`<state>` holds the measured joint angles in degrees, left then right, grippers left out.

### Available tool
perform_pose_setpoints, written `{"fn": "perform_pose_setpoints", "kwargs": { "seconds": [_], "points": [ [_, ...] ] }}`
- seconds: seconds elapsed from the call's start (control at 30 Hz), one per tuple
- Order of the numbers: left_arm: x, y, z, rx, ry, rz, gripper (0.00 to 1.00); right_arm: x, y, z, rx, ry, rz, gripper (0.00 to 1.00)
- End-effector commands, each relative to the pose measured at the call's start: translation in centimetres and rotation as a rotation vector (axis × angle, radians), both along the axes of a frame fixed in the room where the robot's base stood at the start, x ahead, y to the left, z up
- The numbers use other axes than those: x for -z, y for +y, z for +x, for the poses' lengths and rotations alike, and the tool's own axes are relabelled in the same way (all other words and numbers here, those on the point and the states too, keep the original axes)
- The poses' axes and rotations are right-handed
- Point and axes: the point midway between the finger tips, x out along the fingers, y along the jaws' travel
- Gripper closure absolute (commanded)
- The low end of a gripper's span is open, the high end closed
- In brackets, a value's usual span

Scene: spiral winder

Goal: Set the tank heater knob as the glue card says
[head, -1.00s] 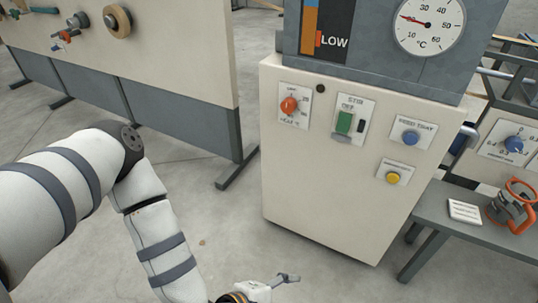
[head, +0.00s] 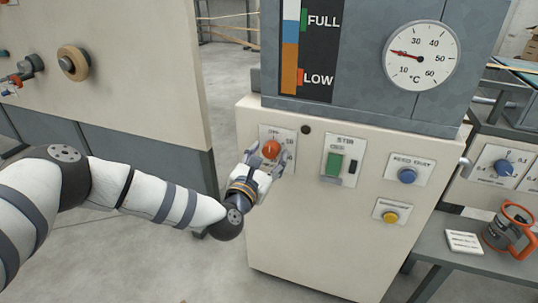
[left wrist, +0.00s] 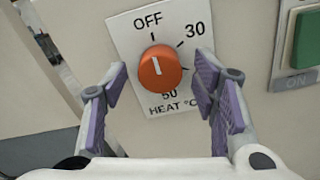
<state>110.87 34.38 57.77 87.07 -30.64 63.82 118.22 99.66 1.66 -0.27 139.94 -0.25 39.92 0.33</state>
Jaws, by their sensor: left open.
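The orange-red heater knob (head: 271,149) sits on a white plate on the cream cabinet front. In the left wrist view the knob (left wrist: 160,67) has a white pointer line aimed up, close to OFF. Its plate (left wrist: 125,28) reads OFF, 30, 50 and HEAT °C; another mark is hidden by a finger. My left gripper (head: 264,166) is open just in front of and below the knob, its purple-padded fingers (left wrist: 160,92) on either side, not closed on it. A white card (head: 464,242) lies on the side table; its print is too small to read. My right gripper is out of view.
Right of the knob are a green switch (head: 334,164), a blue knob (head: 407,176) and a yellow button (head: 390,217). Above, a dial gauge (head: 420,56) in °C stands beside a FULL/LOW level strip (head: 290,65). An orange-and-grey pot (head: 509,232) stands beside the card.

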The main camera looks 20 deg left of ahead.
Motion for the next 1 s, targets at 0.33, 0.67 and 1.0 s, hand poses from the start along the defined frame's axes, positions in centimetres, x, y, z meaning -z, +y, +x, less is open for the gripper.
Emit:
{"fn": "perform_pose_setpoints", "kwargs": {
  "seconds": [0.33, 0.67, 1.0],
  "points": [
    [0.00, -0.05, 1.06, 0.001, 0.001, 0.000, 0.46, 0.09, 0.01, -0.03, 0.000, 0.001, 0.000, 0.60],
    [0.02, -0.03, 1.04, 0.000, 0.001, 0.000, 0.94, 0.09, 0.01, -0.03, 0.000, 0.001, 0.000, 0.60],
    [0.03, -0.03, 1.04, -0.001, -0.001, 0.080, 0.94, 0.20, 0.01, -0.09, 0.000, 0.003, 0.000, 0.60]
  ]
}}
